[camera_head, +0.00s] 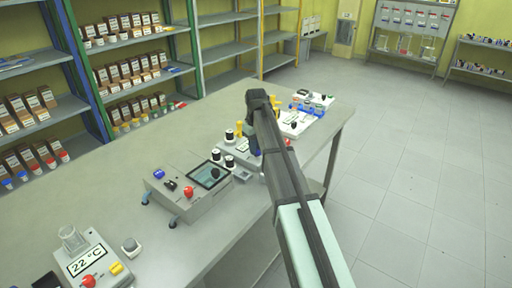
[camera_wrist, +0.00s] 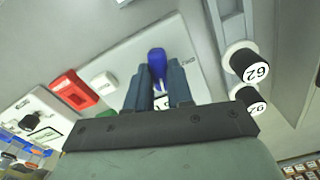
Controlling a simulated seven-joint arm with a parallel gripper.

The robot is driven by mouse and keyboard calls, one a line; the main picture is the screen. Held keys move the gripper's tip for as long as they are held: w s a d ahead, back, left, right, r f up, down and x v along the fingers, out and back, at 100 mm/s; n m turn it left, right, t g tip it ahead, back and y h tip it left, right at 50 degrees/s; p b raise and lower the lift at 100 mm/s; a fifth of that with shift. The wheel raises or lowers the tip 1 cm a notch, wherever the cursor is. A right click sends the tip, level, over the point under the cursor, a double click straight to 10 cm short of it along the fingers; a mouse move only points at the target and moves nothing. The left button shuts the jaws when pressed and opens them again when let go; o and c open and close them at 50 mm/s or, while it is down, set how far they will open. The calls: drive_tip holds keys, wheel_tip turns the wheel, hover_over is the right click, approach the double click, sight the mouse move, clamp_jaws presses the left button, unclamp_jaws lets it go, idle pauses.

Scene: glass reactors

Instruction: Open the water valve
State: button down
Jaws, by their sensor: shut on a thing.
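The blue knob (camera_wrist: 157,58), which looks like the water valve, stands on a light panel (camera_wrist: 180,38) in the wrist view. My gripper (camera_wrist: 158,76) is shut on it, one dark finger on each side, and its upper end shows beyond the fingers. A label on the panel is partly hidden by the fingers. My fingers are hidden there by the arm, and how far the knob is turned cannot be told.
Near the knob are a red switch (camera_wrist: 75,90), a white button (camera_wrist: 103,80) and a green button (camera_wrist: 107,114). Black numbered caps (camera_wrist: 246,64) stand right. On the bench, a device with a screen (camera_head: 207,175) and a temperature unit (camera_head: 88,262) stand nearer.

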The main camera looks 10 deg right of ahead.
drive_tip(key=m, duration=0.5)
drive_tip(key=shift+m, duration=0.3)
idle(0.4)
drive_tip(key=c, duration=1)
unclamp_jaws()
drive_tip(key=shift+r, duration=0.15)
wheel_tip(320, 180, up, 14)
drive_tip(key=shift+f, duration=0.25)
